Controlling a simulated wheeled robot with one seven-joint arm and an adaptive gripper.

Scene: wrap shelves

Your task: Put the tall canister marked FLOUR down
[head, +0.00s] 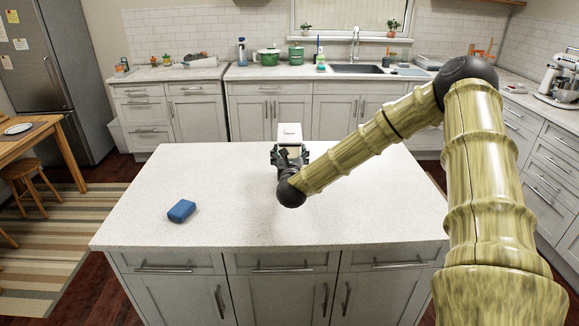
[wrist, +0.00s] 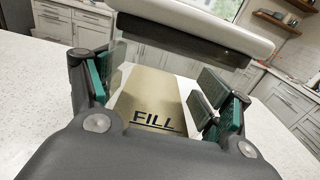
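A tall canister with a white lid (head: 290,131) is upright over the far part of the island counter (head: 330,220). In the wrist view, the canister (wrist: 152,92) shows a beige face with the printed word FILL and a broad pale lid above. No FLOUR marking is visible. My gripper (head: 290,155) has its fingers on both sides of the canister, below the lid. In the wrist view, the gripper (wrist: 162,78) is shut on the body, with the pads against its sides. The canister's base is hidden, so I cannot tell whether it touches the counter.
A blue sponge-like block (head: 182,211) lies on the counter's left front part. The rest of the island top is clear. A back counter (head: 190,71) with a sink (head: 357,69) and pots stands beyond. A wooden table (head: 25,143) and stool are at the left.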

